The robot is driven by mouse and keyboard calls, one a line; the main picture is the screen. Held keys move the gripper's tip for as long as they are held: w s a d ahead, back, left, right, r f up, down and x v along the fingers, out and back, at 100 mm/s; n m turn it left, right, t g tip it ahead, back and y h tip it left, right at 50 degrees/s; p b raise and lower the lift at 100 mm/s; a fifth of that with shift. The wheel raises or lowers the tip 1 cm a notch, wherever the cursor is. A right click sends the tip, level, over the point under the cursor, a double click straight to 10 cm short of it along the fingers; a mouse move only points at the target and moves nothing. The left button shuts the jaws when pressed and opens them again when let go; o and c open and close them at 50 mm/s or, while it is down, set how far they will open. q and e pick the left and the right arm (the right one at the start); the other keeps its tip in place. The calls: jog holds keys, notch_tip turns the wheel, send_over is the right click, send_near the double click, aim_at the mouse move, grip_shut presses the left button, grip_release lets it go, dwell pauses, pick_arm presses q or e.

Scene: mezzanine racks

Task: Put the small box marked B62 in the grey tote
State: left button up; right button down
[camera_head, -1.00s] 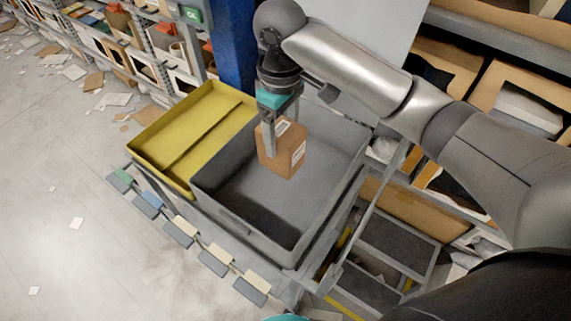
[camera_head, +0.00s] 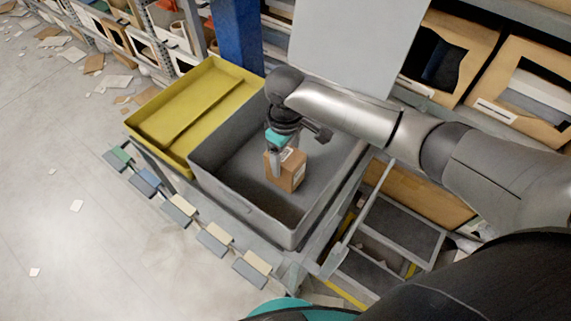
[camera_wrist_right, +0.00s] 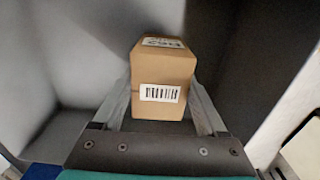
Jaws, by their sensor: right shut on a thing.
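The small brown cardboard box (camera_head: 290,174) is inside the grey tote (camera_head: 240,213), low between its walls. In the right wrist view the box (camera_wrist_right: 163,75) shows a barcode label on its near face and a white label on top, whose print is too unclear to read for certain. My right gripper (camera_head: 279,165) points down into the tote and is shut on the box, with one finger on each side of it. I cannot tell whether the box touches the tote's floor. My left gripper is not in view.
A yellow tote (camera_head: 190,105) stands directly left of the grey tote on the same stand. Small label plates (camera_head: 212,238) line the stand's front edge. Racks with open boxes (camera_head: 450,60) are behind. A blue post (camera_head: 237,40) rises behind the totes.

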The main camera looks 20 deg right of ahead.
jog(key=shift+f+b, duration=0.3)
jog(key=shift+f, duration=1.2)
grip_release()
jog(key=shift+f, duration=0.1)
notch_tip(320, 180, up, 12)
jog(key=p, duration=0.3)
